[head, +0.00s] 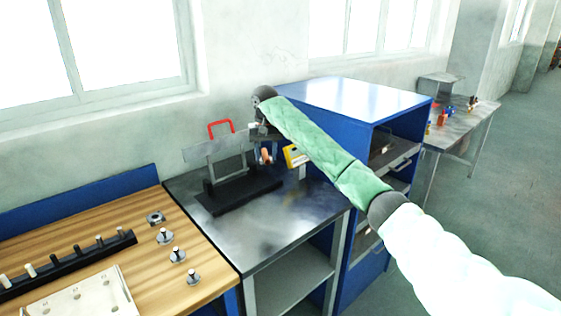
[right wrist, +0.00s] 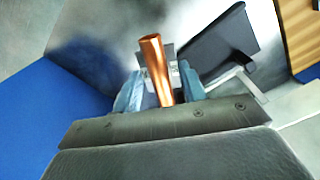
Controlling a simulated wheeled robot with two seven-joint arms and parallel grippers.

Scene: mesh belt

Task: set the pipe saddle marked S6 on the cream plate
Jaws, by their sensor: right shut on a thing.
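My right gripper (head: 262,140) is over the metal table, well away to the right of the cream plate. It is shut on a copper-coloured pipe piece (head: 266,156), which also shows between the blue-grey fingers in the right wrist view (right wrist: 157,68). A small grey part with faint marks sits behind the copper piece. I cannot read S6 on it or tell whether it is part of the saddle. The cream plate (head: 112,292) lies on the wooden bench at lower left, with small holes and marks, cut off by the frame edge. My left gripper is not in view.
A grey panel on a black base (head: 240,192) and a red handle (head: 220,127) stand close to my right gripper. A yellow-framed thing (head: 295,156) is beside it. A blue cabinet (head: 345,105) rises to the right. A black peg rack (head: 75,266) and several metal parts (head: 177,255) are on the bench.

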